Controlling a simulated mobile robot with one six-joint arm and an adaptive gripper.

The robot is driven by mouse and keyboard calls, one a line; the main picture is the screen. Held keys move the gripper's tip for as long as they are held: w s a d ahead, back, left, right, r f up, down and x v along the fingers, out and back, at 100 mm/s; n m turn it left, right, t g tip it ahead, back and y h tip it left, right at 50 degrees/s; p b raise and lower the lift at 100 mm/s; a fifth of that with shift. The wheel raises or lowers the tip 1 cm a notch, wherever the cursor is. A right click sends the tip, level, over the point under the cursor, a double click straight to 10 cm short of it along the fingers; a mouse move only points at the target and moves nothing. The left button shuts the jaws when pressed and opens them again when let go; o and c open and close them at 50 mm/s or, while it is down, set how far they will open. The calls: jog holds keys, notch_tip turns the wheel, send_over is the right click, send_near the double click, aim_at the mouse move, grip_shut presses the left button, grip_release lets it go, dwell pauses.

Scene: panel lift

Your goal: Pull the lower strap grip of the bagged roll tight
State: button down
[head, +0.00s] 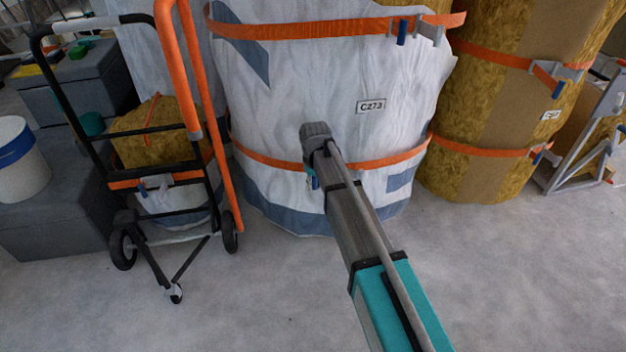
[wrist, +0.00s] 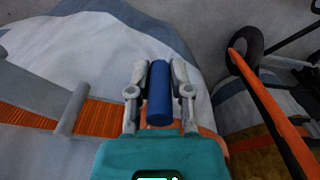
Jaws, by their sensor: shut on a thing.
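The bagged roll (head: 290,100) is a large white wrapped cylinder with blue patches and a label reading C273. An orange upper strap (head: 300,28) and an orange lower strap (head: 270,160) run around it. In the wrist view, my gripper (wrist: 159,75) is shut on the blue lower strap grip (wrist: 159,95), with one finger on each side. The orange lower strap (wrist: 90,117) and a grey buckle (wrist: 72,110) lie left of the grip. In the head view, my arm hides part of the lower strap, and a bit of blue shows beside my gripper (head: 312,172).
A black and orange hand cart (head: 190,75) with wheels stands left of the roll; its orange bar also shows at right in the wrist view (wrist: 270,110). A yellow-brown roll (head: 490,100) stands close on the right. The floor (head: 250,290) in front is clear.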

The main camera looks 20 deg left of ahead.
jog(key=s+d, duration=0.2)
jog(key=s, duration=0.7)
jog(key=shift+d, duration=0.4)
jog(key=c, duration=0.6)
grip_release()
jog(key=shift+w, duration=0.1)
jog(key=shift+o, duration=0.3)
jog(key=shift+w, duration=0.1)
jog(key=shift+w, duration=0.1)
jog(key=shift+r, duration=0.1)
